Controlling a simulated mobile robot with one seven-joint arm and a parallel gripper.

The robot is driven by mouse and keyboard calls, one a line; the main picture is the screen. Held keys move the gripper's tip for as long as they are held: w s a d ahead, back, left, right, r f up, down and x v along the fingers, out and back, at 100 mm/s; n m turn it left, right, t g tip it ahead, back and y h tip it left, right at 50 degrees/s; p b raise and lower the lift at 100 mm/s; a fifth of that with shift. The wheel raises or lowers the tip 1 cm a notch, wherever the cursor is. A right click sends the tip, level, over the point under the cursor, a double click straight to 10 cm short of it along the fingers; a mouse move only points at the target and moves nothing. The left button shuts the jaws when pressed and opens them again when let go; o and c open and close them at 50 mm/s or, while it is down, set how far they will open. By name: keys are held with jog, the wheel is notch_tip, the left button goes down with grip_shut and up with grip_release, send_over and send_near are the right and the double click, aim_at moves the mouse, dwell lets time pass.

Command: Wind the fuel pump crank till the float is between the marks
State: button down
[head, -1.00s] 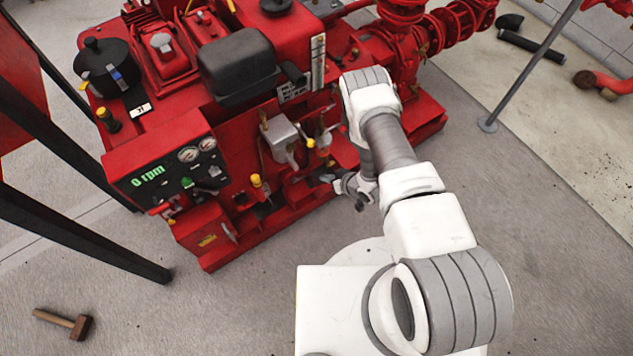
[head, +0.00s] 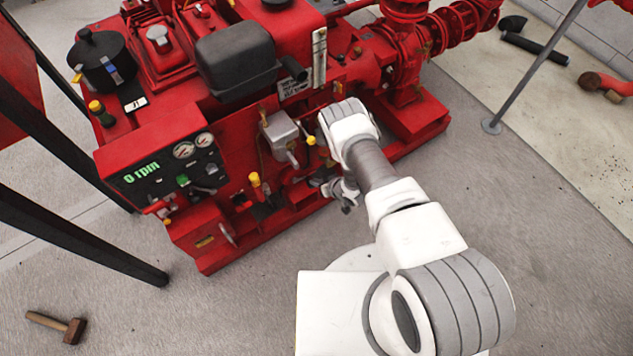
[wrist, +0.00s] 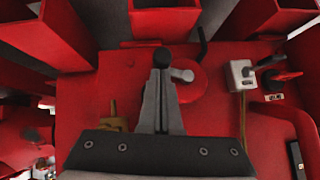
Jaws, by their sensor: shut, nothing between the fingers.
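My gripper (head: 346,194) is low in front of the red pumpset (head: 130,145), partly hidden by my arm in the head view. In the wrist view its fingers (wrist: 161,75) are together, pointing at a red round housing (wrist: 188,88). A short pale grey crank arm (wrist: 183,75) lies on this housing, just right of the fingertips. A black round knob (wrist: 162,57) shows at the fingertips; I cannot tell whether they touch it. A tall pale gauge strip (head: 319,58) stands on the pumpset in the head view. Its float and marks are too small to make out.
A grey box with a lever (head: 281,130) is left of my arm and also shows in the wrist view (wrist: 242,73). A yellow-topped lever (head: 255,180) sticks out lower left. The panel (head: 170,170) reads 0 rpm. A mallet (head: 58,325) lies on clear floor.

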jog(key=shift+f, duration=0.15)
jog(key=shift+d+f+b, duration=0.1)
jog(key=shift+b, duration=0.45)
jog(key=shift+f+m+g+y+b, duration=0.1)
jog(key=shift+m+g+y+b, duration=0.2)
jog(key=shift+b, duration=0.05)
jog(key=shift+w+d+f+b, duration=0.15)
jog(key=shift+f+b, duration=1.25)
jog(key=shift+b, duration=1.3)
jog(key=shift+f, duration=0.15)
